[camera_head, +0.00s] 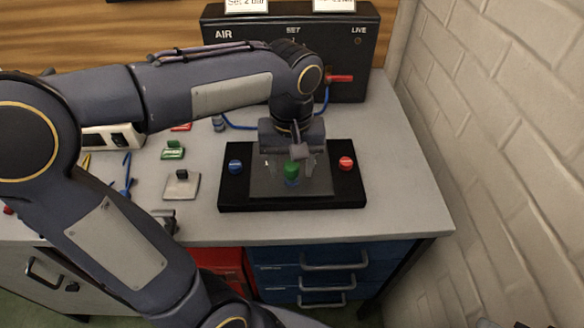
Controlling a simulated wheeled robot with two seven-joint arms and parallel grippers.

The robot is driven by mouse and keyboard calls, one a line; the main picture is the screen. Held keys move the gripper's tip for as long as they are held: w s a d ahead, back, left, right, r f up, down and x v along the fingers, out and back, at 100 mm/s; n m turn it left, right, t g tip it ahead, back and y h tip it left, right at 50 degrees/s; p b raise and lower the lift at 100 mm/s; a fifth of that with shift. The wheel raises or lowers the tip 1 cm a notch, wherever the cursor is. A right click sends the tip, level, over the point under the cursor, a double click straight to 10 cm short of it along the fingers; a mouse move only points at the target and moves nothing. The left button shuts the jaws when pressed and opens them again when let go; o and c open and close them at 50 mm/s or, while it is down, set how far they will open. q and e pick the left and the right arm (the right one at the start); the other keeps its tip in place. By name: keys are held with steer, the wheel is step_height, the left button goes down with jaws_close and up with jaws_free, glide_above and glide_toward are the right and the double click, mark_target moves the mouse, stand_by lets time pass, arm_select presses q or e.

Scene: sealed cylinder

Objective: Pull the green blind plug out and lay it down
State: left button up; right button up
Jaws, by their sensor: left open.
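The green blind plug (291,169) stands upright near the middle of a grey block on the black base plate (235,196). A bit of blue shows just below it. My left gripper (291,162) comes down from above and is open, with its fingers around or just above the plug. I cannot tell whether they touch it. Its wrist hides the back of the block. My right gripper is not in view.
A blue knob (236,167) and a red knob (345,163) flank the block. A black AIR panel (355,62) stands behind. A green part (173,151) and a grey plate with a dark knob (181,190) lie left. The grey bench (400,190) is clear on the right, beside a brick wall (480,120).

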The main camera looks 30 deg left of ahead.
mark_target(291, 164)
arm_select(q)
jaws_close()
stand_by(0.4)
steer(key=shift+r, duration=0.15)
steer(key=shift+r+p, duration=2.75)
steer(key=shift+r, duration=0.15)
